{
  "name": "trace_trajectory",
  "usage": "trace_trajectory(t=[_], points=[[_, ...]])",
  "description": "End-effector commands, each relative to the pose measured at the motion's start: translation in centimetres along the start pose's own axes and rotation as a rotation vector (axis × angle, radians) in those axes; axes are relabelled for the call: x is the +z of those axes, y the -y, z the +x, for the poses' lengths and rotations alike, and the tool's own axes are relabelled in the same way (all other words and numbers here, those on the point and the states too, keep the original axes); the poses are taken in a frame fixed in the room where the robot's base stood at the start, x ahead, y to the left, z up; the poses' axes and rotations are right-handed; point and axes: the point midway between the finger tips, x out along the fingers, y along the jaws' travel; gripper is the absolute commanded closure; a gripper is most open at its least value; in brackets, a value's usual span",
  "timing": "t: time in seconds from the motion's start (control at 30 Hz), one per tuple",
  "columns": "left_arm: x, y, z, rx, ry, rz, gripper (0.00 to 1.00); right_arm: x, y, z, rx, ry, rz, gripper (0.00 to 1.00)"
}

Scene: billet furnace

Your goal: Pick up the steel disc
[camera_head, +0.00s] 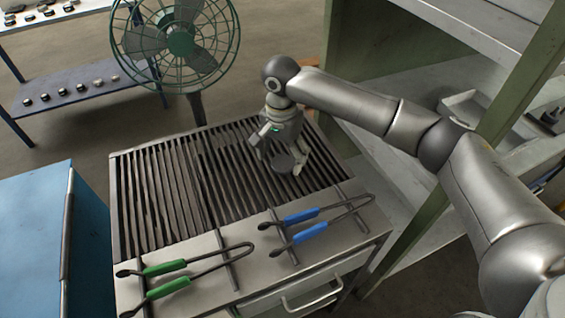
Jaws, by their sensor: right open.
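The steel disc (281,164) is a small dark round piece on the slatted grate of the metal bench, toward its right side. My right gripper (281,158) points down over the disc, with its open fingers around or just beside it. I cannot tell whether the fingers touch the disc. The gripper body hides part of the disc's far side. My left gripper is not in view.
Blue-handled tongs (305,224) and green-handled tongs (175,275) lie on the bench's front ledge. A green fan (181,42) stands behind the bench. A green-framed shelf (420,185) stands at right, a blue cabinet (45,230) at left. The grate's left part is clear.

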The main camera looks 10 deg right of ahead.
Motion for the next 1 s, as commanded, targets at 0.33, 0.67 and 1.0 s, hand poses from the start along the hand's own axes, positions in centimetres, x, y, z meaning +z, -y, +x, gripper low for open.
trace_trajectory(t=[0.33,0.67,1.0], points=[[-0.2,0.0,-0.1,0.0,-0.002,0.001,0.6,0.0,0.0,2.0,-0.001,-0.001,0.0,0.22],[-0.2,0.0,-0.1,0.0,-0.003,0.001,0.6,0.0,0.0,2.0,0.0,0.0,0.0,0.55],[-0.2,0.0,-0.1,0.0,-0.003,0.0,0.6,0.0,0.0,1.9,-0.002,-0.001,0.0,0.85]])
